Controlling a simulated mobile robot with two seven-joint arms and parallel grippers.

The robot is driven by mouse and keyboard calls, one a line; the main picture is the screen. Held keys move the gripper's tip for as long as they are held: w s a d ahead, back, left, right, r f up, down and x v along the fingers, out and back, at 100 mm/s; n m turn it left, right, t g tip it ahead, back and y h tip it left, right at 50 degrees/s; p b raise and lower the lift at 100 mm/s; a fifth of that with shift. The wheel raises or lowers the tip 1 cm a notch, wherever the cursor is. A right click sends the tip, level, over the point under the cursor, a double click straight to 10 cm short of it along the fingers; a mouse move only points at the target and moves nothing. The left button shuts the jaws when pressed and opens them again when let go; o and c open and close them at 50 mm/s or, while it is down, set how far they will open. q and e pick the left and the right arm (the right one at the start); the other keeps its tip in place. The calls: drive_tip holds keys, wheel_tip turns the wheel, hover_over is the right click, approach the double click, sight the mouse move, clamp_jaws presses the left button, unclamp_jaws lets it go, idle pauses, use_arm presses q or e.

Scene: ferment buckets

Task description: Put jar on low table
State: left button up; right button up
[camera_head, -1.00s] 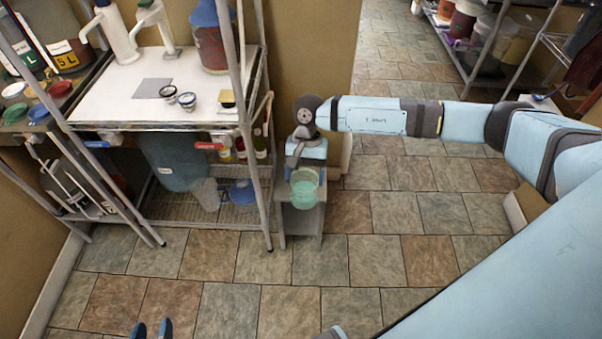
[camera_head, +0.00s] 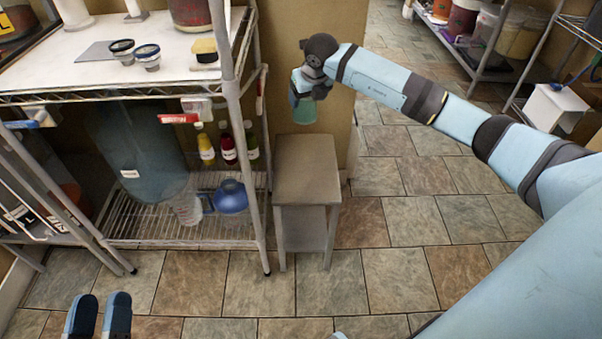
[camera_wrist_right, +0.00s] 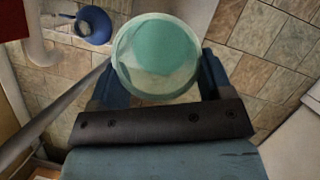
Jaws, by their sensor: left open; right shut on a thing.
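The jar (camera_head: 303,109) is green and translucent. My right gripper (camera_head: 301,98) is shut on it and holds it in the air, above and behind the low table's top in the head view. In the right wrist view the jar (camera_wrist_right: 158,57) sits between the two fingers, its round lid facing the camera. The low table (camera_head: 306,170) is a small grey stand with a lower shelf, and its top is bare. My left gripper (camera_head: 98,316) is open and empty at the bottom left of the head view, over the floor.
A wire shelf unit (camera_head: 185,243) stands just left of the low table, its post close by.

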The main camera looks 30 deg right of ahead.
drive_tip(key=shift+w+d+f+m, duration=0.3)
drive_tip(key=shift+w+d+m, duration=0.05)
drive_tip(key=shift+m, duration=0.05)
drive_tip(key=shift+w+d+f+b, duration=0.1)
drive_tip(key=shift+f+b, duration=0.15)
drive_tip(key=shift+b, duration=0.1)
wheel_tip(320, 180, down, 14)
drive_tip(key=b, duration=0.4)
drive_tip(key=shift+m, duration=0.3)
drive_tip(key=shift+f+b, duration=0.95)
drive_tip(key=shift+f, duration=1.7)
drive_tip(key=shift+c, duration=0.2)
use_arm(q)
wheel_tip(320, 180, down, 9)
drive_tip(key=g, duration=0.3)
drive_tip(key=shift+w+d+m, duration=0.25)
drive_tip(key=shift+d+m, duration=0.15)
drive_tip(key=shift+d, duration=0.05)
use_arm(e)
drive_tip(key=shift+r+h, duration=0.1)
drive_tip(key=shift+h, duration=0.2)
use_arm(q)
drive_tip(key=shift+f, duration=0.1)
use_arm(e)
drive_tip(key=o, duration=1.2)
